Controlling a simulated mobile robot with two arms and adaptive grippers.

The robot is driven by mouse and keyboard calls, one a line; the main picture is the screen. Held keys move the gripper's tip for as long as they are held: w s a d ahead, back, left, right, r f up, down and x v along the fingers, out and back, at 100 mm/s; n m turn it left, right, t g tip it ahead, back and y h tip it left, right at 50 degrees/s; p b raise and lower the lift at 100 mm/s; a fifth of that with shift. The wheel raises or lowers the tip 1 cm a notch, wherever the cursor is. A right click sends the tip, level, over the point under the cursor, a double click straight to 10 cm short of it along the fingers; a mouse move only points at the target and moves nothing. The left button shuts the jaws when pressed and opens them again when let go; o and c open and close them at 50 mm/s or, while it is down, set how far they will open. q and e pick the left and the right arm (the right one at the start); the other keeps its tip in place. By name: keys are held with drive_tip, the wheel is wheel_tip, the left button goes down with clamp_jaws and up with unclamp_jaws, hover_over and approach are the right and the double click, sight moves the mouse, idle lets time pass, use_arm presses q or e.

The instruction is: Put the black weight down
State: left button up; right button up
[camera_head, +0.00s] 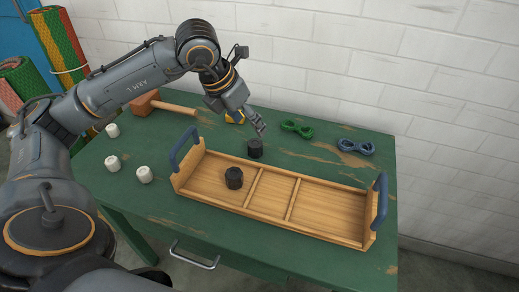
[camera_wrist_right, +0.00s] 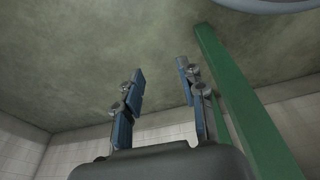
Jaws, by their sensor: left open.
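One black weight (camera_head: 255,148) stands upright on the green table, just behind the tray. A second black weight (camera_head: 234,178) stands in the left compartment of the wooden tray (camera_head: 332,236). My left gripper (camera_head: 261,129) is open, with its fingertips just above and slightly right of the black weight behind the tray. I cannot tell whether they touch it. My right gripper (camera_wrist_right: 159,88) shows in the right wrist view with its two blue-padded fingers apart and nothing between them.
Several things share the table (camera_head: 160,205): white weights (camera_head: 144,175) at the left, a mallet (camera_head: 146,103), a yellow item (camera_head: 235,117) partly behind my gripper, a green skein (camera_head: 297,129) and a blue skein (camera_head: 356,147). The tray's middle and right compartments are empty. A brick wall stands behind.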

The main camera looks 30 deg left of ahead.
use_arm(q)
drive_tip(key=a+y, duration=0.1)
drive_tip(key=a, duration=0.1)
drive_tip(key=b, duration=0.1)
hover_over(255, 143)
drive_tip(key=s, duration=0.2)
wheel_tip(255, 143, down, 7)
drive_tip(key=shift+s+a+r, duration=0.15)
drive_tip(key=shift+r, duration=0.05)
drive_tip(key=x, duration=0.6)
drive_tip(key=shift+f, duration=0.2)
drive_tip(key=shift+r, duration=0.1)
clamp_jaws()
use_arm(e)
drive_tip(key=r, duration=0.1)
drive_tip(key=w+r, duration=0.1)
drive_tip(key=r, duration=0.2)
drive_tip(key=shift+w+a+r, duration=0.1)
drive_tip(key=shift+w+r, duration=0.15)
drive_tip(key=shift+w, duration=0.05)
